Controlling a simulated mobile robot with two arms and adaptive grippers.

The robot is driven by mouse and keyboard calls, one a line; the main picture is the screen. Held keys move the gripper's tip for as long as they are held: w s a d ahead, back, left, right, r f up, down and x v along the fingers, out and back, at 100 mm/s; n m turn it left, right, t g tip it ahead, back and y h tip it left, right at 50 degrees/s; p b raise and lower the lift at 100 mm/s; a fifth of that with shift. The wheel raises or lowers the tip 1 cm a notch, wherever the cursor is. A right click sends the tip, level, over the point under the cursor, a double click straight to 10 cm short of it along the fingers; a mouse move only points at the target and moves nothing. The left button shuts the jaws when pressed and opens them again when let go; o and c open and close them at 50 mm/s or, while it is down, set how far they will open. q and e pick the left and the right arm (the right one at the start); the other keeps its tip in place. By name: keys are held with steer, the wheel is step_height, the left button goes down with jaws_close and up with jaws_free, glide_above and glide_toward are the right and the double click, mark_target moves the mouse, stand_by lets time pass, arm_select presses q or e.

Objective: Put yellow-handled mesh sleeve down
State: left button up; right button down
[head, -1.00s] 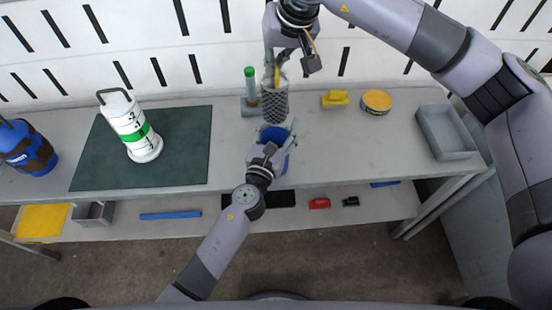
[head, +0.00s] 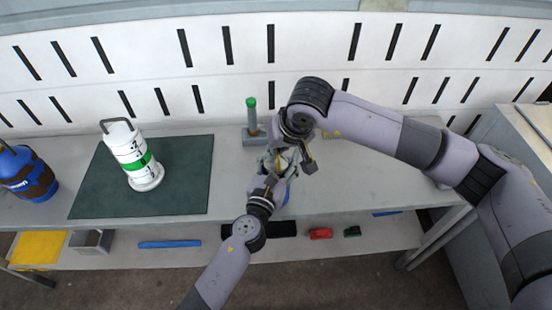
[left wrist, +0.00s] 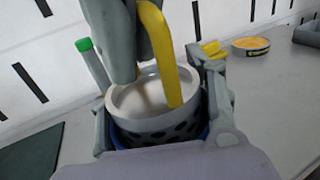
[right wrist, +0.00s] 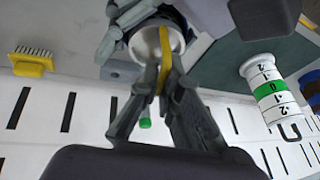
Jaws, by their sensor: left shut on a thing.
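The mesh sleeve (left wrist: 165,128) has a pale rim, a dark-holed wall and a yellow handle (left wrist: 165,55). In the left wrist view its lower part sits inside a blue container (left wrist: 118,138), with some holes showing above the blue edge. My left gripper (left wrist: 160,115) is shut around the blue container, which also shows in the head view (head: 288,190). My right gripper (right wrist: 163,78) is shut on the yellow handle just above the sleeve. In the head view my right arm hides most of the sleeve. How deep the sleeve sits is hidden.
A green-topped rod (head: 252,115) in a grey block stands just behind. A white cylinder with a green band (head: 140,165) stands on a dark green mat (head: 90,190). A blue jug (head: 28,175) is far left. A yellow brush (right wrist: 32,65) and yellow tin (left wrist: 250,45) lie to the right.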

mark_target(276, 162)
steer(key=shift+f, duration=1.75)
steer(key=shift+f, duration=0.1)
steer(key=c, duration=1.8)
jaws_free()
steer(key=shift+s+d+r, duration=0.1)
steer(key=shift+d+r, duration=0.05)
steer(key=shift+r, duration=0.3)
steer(key=v, duration=1.1)
steer(key=shift+s+r, duration=0.1)
steer(key=shift+r, duration=0.05)
